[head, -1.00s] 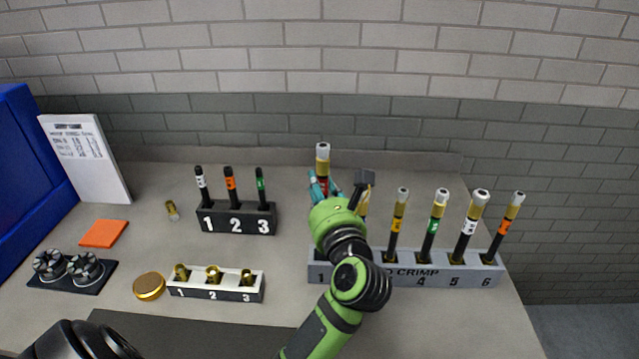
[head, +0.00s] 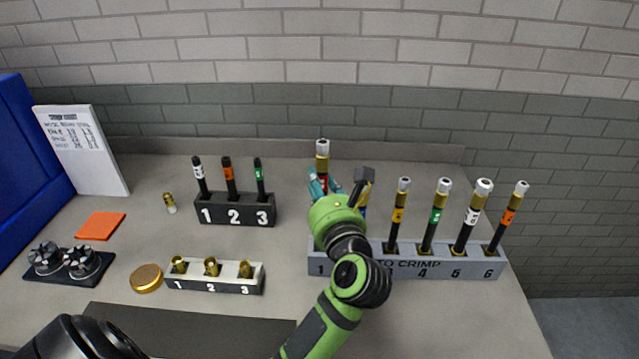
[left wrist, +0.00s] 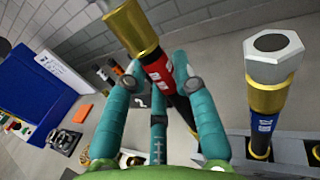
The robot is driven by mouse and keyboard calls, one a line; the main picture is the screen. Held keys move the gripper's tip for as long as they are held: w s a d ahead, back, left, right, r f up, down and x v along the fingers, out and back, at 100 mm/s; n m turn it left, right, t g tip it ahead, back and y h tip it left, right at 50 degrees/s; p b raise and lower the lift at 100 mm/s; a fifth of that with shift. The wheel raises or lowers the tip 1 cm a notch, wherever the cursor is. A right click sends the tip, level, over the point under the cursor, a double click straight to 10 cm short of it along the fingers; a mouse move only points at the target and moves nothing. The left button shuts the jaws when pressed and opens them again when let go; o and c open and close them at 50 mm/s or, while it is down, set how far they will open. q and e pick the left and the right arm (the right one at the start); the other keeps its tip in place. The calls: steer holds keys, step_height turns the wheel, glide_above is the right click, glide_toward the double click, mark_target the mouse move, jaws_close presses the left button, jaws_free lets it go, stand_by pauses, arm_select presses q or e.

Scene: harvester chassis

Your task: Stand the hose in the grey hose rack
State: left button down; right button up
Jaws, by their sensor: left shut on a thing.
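The hose, with a red label, gold ferrule and white tip, stands nearly upright in my left gripper (head: 322,185); its top (head: 322,149) shows above the teal fingers. The left wrist view shows the fingers (left wrist: 165,95) closed around the hose (left wrist: 155,65) below the ferrule. The grey hose rack (head: 408,268) is at the right of the bench. The gripper is over its left end, near slot 1. My arm hides the hose's lower end in the head view, so I cannot tell if it is in a slot. My right gripper is not in view.
Several hoses stand in the rack; a blue-labelled one (left wrist: 265,85) is close beside the held hose. A black rack (head: 236,211) holds three thin hoses further left. A white fitting block (head: 215,277) and gold disc (head: 146,278) lie in front of it.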

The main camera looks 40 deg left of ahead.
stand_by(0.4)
arm_select(q)
steer(key=shift+f+b, duration=3.4)
steer(key=shift+f, duration=0.3)
steer(key=c, duration=0.9)
jaws_free()
